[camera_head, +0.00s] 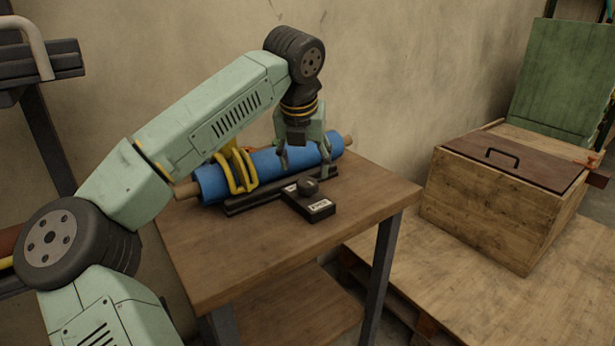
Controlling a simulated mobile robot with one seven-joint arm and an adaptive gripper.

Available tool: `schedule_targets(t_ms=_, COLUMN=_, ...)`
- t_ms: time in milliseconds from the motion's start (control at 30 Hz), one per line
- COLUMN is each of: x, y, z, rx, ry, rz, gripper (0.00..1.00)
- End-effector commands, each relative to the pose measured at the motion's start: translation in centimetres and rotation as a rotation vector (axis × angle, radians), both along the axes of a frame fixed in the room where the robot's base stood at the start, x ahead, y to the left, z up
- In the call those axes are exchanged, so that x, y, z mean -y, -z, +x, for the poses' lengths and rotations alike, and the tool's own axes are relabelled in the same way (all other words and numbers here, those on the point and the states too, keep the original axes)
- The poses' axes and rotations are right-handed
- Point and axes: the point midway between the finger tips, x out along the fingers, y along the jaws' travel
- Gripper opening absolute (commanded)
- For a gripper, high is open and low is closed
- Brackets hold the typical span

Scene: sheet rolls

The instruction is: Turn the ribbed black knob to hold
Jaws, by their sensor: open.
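The ribbed black knob (308,186) sits on a small black box with light labels (318,206), at the front of the device on the table. The label print is too small to read surely, so I cannot tell the knob's setting. A blue sheet roll (270,165) on a wooden core lies behind it on a black base (262,196). My gripper (305,158) is open and points down over the right part of the roll, just above and behind the knob. It appears apart from the knob. Its fingers hide part of the roll.
A brown wooden table (240,250) carries the device, and its front is bare. A yellow bracket (238,172) stands at the roll's left part. A wooden crate (490,210) with a dark handled lid stands at right. A dark rack (45,120) is at left.

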Motion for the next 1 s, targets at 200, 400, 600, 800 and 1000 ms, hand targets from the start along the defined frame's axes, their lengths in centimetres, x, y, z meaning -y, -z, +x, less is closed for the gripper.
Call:
schedule_targets(t_ms=200, x=0.3, y=3.6, z=1.4, rx=-0.002, ry=0.002, rz=-0.002, gripper=0.57)
schedule_targets(t_ms=400, x=0.4, y=5.2, z=2.1, rx=0.0, ry=0.003, rz=-0.002, gripper=0.57)
schedule_targets(t_ms=600, x=0.4, y=5.5, z=2.2, rx=0.001, ry=0.003, rz=-0.002, gripper=0.57)
schedule_targets(t_ms=800, x=0.4, y=5.5, z=2.2, rx=0.001, ry=0.003, rz=-0.002, gripper=0.52)
schedule_targets(t_ms=1000, x=0.4, y=5.5, z=2.2, rx=0.001, ry=0.003, rz=-0.002, gripper=0.39)
